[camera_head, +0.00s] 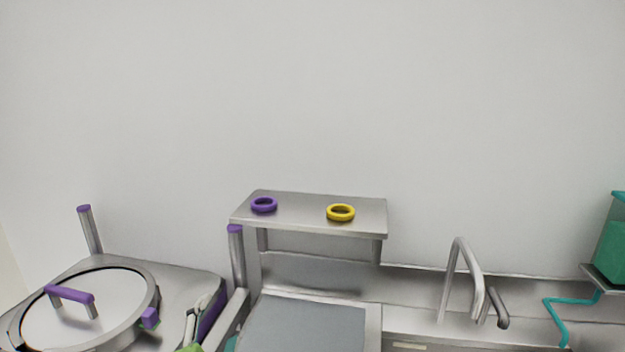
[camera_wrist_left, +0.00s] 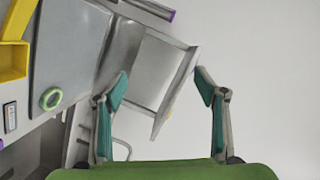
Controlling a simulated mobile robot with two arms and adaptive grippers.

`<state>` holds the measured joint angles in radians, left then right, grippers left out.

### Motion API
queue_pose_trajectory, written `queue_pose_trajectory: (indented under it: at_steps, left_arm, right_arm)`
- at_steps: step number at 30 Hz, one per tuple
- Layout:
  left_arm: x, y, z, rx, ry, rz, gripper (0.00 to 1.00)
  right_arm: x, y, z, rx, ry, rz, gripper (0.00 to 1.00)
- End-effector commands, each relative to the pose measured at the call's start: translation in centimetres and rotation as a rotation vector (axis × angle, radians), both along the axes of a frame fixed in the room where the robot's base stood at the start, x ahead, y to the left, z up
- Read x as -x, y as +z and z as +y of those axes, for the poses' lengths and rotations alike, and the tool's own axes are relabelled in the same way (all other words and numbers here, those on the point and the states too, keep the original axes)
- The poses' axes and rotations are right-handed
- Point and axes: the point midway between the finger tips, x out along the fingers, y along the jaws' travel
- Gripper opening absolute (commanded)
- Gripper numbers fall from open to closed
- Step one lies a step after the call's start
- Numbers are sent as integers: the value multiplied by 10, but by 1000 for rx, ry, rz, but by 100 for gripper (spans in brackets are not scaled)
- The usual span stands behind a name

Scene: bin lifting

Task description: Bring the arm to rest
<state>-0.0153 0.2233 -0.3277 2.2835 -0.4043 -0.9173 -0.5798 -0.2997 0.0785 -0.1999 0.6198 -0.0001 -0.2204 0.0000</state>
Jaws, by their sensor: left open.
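My left gripper (camera_head: 203,318) shows only in part at the bottom of the head view, close to the right side of the unit with the round lid. In the left wrist view its two teal-padded fingers (camera_wrist_left: 162,84) stand wide apart. Nothing is between the pads. The steel shelf (camera_wrist_left: 152,72) shows behind the gap, and the gripper appears clear of it. My right gripper is in neither view.
The steel shelf (camera_head: 300,222) holds a purple ring (camera_head: 264,205) and a yellow ring (camera_head: 341,212). A round lid (camera_head: 85,308) stands left, a tap (camera_head: 463,275) right. The left wrist view shows a green ring (camera_wrist_left: 51,98) and yellow bin (camera_wrist_left: 12,62). The wall is bare.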

Motion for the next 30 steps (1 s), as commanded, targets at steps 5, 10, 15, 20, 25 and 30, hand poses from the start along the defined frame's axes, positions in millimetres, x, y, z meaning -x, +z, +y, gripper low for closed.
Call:
queue_pose_trajectory:
  at_steps: [5, 10, 15, 20, 25, 30]
  left_arm:
    - [78, -116, 22, 327, 161, 374, 65]
    - [157, -184, 28, 541, 325, 645, 65]
    - [224, -220, 28, 672, 466, 833, 65]
    - [280, -240, 26, 760, 588, 979, 65]
    - [283, -300, 24, 770, 623, 1024, 65]
    - [277, -373, 22, 760, 628, 1043, 65]
  right_arm:
    - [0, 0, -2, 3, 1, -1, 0]
    - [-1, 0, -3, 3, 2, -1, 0]
    - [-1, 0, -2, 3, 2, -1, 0]
    - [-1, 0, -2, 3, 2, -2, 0]
    - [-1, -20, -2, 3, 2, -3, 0]
    - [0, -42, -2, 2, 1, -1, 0]
